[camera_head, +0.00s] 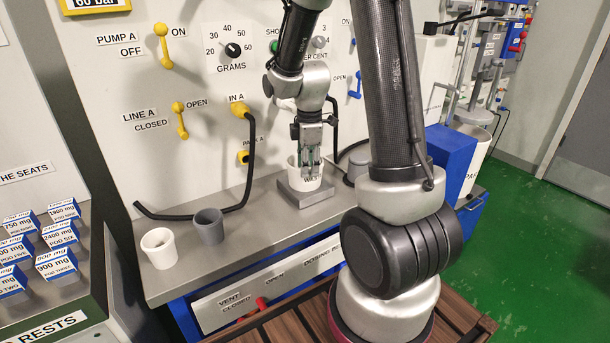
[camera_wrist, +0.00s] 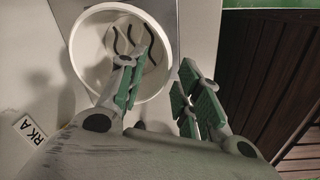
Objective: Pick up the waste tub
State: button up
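A white tub (camera_head: 298,182) stands on a grey plate (camera_head: 321,199) on the steel bench. Its front label is too small to read for certain, so I cannot confirm it is the waste tub. My gripper (camera_head: 308,148) points down at it from above. In the wrist view my gripper (camera_wrist: 163,66) is open, its green-padded fingers apart. One finger overlaps the opening of the white tub (camera_wrist: 90,62) and the other lies beyond its right rim. I cannot tell whether either touches it. Wavy dark marks show inside the tub.
A white cup (camera_head: 159,249) and a grey cup (camera_head: 208,229) stand at the left of the bench. Another grey vessel (camera_head: 357,166) is partly behind my arm. A black hose (camera_head: 247,172) hangs from the panel. The bench front right of the grey cup is clear.

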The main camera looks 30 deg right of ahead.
aim_at(308, 189)
notch_tip(308, 189, down, 6)
jog(key=shift+w+d+f, duration=0.1)
jog(key=shift+w, duration=0.05)
jog(key=shift+c, duration=0.4)
grip_shut()
